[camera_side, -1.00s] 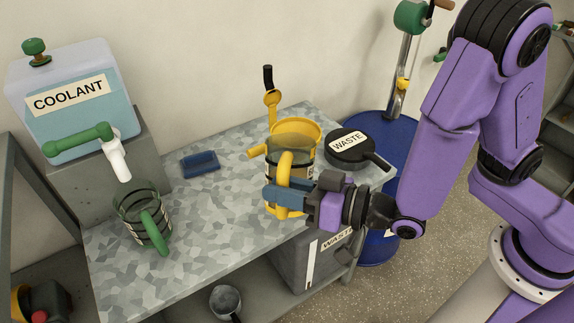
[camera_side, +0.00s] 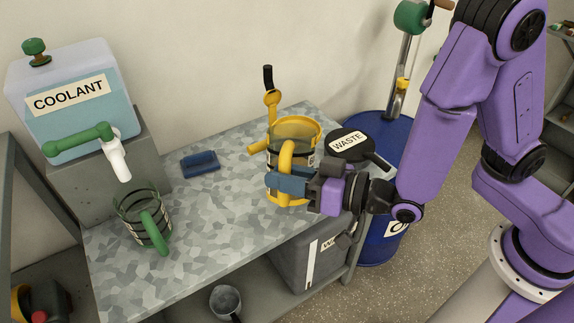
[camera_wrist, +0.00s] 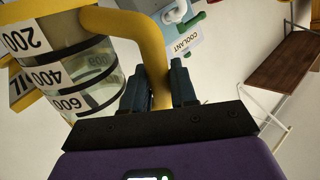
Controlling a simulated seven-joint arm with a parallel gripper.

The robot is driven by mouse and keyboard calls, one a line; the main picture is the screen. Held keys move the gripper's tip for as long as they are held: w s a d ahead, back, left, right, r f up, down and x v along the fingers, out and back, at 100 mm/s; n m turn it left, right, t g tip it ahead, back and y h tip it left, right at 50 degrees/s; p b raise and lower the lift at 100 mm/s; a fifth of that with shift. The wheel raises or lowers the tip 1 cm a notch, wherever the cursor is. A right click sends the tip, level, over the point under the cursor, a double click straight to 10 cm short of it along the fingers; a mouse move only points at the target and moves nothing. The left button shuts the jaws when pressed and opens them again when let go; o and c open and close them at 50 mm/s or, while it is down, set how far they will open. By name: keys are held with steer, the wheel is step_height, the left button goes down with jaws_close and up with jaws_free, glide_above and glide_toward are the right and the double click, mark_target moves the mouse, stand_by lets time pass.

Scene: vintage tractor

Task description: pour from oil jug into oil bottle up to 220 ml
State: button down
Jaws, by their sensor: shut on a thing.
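The oil jug (camera_side: 297,127) is a clear vessel with a yellow rim and yellow handle, roughly upright over the right part of the bench. My gripper (camera_side: 283,182) is shut on its handle. In the wrist view the jug (camera_wrist: 80,65) shows black bands and white labels reading 200, 400 and 600; the handle (camera_wrist: 150,45) runs between my fingers (camera_wrist: 160,85). I cannot tell the liquid level in the jug. I cannot make out an oil bottle in either view.
A yellow fitting with a black lever (camera_side: 270,88) stands behind the jug. A coolant tank (camera_side: 75,105) and a green-handled jug (camera_side: 150,220) are at left. A blue block (camera_side: 200,164) lies on the bench (camera_side: 215,225). A black WASTE lid (camera_side: 350,143) and blue drum (camera_side: 375,240) are right.

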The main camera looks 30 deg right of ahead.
mark_target(290, 151)
steer(key=shift+w+d+r, duration=0.1)
steer(key=shift+w+d, duration=0.35)
steer(key=shift+w, duration=0.05)
steer(key=shift+r, duration=0.15)
stand_by(0.3)
steer(key=shift+r+m, duration=0.3)
steer(key=shift+r, duration=0.05)
steer(key=shift+w+r, duration=0.1)
steer(key=shift+r, duration=0.05)
steer(key=shift+d+r+m+g, duration=0.15)
steer(key=shift+r+m+g, duration=0.15)
steer(key=shift+r+m, duration=0.3)
steer(key=shift+w+r, duration=0.15)
steer(key=shift+r, duration=0.45)
steer(key=shift+d+r, duration=0.1)
